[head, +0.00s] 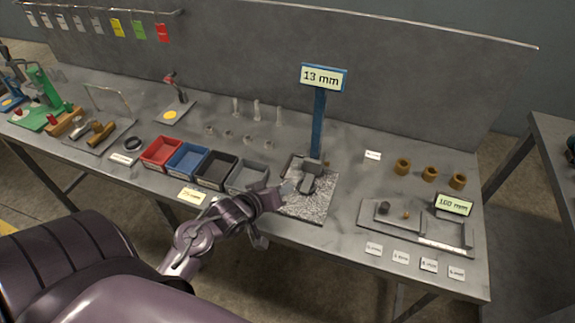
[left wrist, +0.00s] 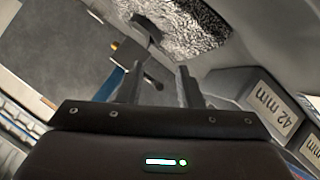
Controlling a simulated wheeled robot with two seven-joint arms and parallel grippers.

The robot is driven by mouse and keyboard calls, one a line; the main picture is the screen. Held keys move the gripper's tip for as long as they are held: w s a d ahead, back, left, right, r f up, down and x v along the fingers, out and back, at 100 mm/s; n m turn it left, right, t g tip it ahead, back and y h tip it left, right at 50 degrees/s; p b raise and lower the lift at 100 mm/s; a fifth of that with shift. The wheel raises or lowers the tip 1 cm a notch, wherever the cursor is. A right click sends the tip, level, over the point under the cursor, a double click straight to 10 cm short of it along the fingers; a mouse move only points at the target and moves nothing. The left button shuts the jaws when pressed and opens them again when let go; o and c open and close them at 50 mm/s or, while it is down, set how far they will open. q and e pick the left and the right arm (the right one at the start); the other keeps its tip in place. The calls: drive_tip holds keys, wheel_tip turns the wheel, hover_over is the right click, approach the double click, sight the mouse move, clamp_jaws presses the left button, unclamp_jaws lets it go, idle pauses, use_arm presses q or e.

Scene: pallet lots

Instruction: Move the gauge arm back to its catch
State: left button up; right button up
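The gauge stands on a speckled stone plate (head: 305,207), with a blue post (head: 318,125) carrying a "13 mm" sign (head: 323,77). A grey block-like part of the gauge (head: 311,172) sits low in front of the post. My left gripper (head: 284,190) is at the plate's left edge, beside this part. In the left wrist view, my left fingers (left wrist: 160,88) are apart. A dark arm-like part (left wrist: 147,28) with a small brass piece (left wrist: 115,45) lies beyond them, near the speckled plate (left wrist: 190,25). I cannot tell which part is the catch. My right gripper is not in view.
Red (head: 161,153), blue (head: 187,160), black (head: 216,170) and grey (head: 248,177) bins stand left of the plate, close to my left arm.

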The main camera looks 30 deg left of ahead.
sight(287, 164)
use_arm(q)
drive_tip(key=a, duration=0.1)
drive_tip(key=n+t, duration=0.1)
drive_tip(key=a+r+n+t, duration=0.1)
drive_tip(key=shift+w+a+h, duration=0.3)
drive_tip(key=shift+w+a, duration=0.05)
drive_tip(key=shift+a+r+n+t, duration=0.4)
drive_tip(key=shift+a+n+t, duration=0.1)
drive_tip(key=shift+n, duration=0.1)
drive_tip(key=shift+w+h, duration=0.2)
drive_tip(key=shift+h, duration=0.1)
drive_tip(key=x, duration=0.7)
drive_tip(key=shift+w+d+p, duration=0.1)
drive_tip(key=shift+w+p, duration=0.05)
drive_tip(key=shift+p, duration=0.2)
clamp_jaws()
